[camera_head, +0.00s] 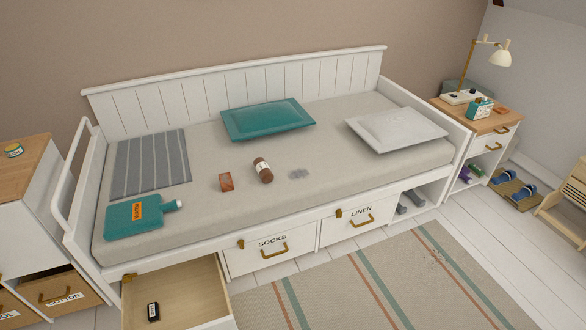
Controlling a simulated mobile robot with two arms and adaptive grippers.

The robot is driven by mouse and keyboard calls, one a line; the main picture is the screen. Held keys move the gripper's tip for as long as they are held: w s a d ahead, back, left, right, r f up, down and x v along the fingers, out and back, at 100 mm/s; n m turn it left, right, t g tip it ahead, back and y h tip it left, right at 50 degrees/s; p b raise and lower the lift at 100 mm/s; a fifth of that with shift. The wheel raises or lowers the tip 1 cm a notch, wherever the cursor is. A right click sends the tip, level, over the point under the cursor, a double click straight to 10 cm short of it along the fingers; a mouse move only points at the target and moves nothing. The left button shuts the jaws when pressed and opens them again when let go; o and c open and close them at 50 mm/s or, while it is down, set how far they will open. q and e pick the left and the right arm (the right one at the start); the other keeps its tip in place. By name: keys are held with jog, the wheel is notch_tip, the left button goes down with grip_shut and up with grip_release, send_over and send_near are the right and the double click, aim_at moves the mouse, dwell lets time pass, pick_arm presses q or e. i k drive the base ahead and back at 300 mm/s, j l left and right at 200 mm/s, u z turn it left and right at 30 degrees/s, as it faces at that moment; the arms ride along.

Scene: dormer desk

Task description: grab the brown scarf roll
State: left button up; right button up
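A brown cylinder with a pale band, seemingly the brown scarf roll (263,170), lies on the grey mattress of the daybed (310,190) near its middle. It is too small to tell its material for certain. A small reddish-brown block (226,182) lies to its left, apart from it. A small grey item (298,174) lies to its right. Neither of my grippers is in view.
A teal hot-water bottle (140,217), a striped grey cloth (151,163), a teal cushion (267,119) and a pale cushion (397,130) lie on the bed. An open drawer (215,291) juts out at the front left, holding a small black item. Mattress front is mostly clear.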

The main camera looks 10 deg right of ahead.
aim_at(264, 171)
jog(key=i+l+u, duration=0.6)
jog(key=i+l, duration=0.3)
